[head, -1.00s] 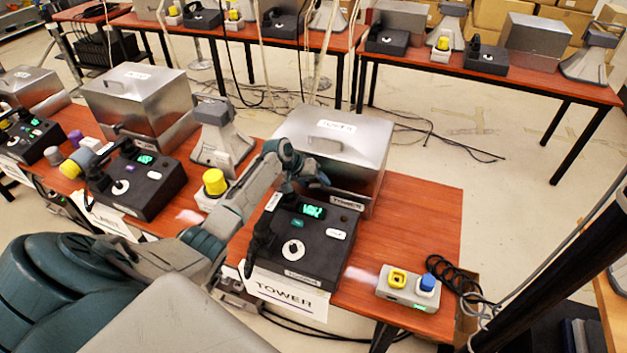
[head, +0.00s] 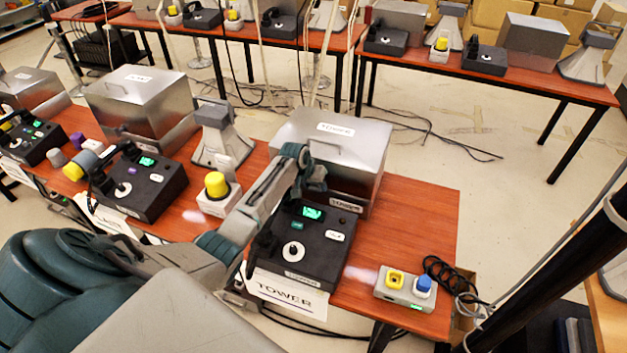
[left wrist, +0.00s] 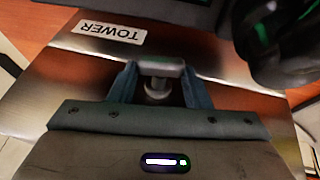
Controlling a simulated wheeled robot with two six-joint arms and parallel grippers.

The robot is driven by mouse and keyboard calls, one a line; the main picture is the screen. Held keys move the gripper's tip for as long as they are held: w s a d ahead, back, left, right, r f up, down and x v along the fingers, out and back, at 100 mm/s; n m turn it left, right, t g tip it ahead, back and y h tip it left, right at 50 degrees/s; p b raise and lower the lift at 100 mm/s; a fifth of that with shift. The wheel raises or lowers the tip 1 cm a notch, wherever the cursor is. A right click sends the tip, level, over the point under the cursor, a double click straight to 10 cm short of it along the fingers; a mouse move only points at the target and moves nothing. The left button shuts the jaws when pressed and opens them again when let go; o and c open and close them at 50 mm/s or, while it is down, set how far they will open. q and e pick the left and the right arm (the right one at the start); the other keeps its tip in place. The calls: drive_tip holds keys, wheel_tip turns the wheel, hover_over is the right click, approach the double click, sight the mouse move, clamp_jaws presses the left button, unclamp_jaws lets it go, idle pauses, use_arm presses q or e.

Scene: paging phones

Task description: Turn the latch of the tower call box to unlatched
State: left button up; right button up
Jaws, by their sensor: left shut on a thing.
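The tower call box (head: 352,148) is a silver metal box with a handle on its lid, behind the black tower phone (head: 303,262). Its front face shows in the left wrist view (left wrist: 80,85) with an upside-down TOWER label (left wrist: 109,29). The latch (left wrist: 159,70) is a small grey bar lying crosswise over a round hub on that face. My left gripper (left wrist: 160,84) has one finger on each side of the latch and is shut on it. In the head view my left gripper (head: 313,180) is at the box front and hides the latch. My right gripper is not in view.
A grey button unit with yellow and blue buttons (head: 405,288) stands at the table's right front, beside coiled black cable (head: 447,275). A yellow-topped unit (head: 217,190) and a grey horn (head: 221,145) stand left of my arm. The table right of the box is bare.

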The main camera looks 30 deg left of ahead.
use_arm(q)
drive_tip(key=shift+d+g+y, duration=0.2)
drive_tip(key=shift+g+y, duration=0.2)
drive_tip(key=shift+y, duration=0.6)
drive_tip(key=o, duration=1)
drive_tip(key=shift+r, duration=0.15)
drive_tip(key=shift+b+v, duration=1.3)
drive_tip(key=shift+v, duration=4)
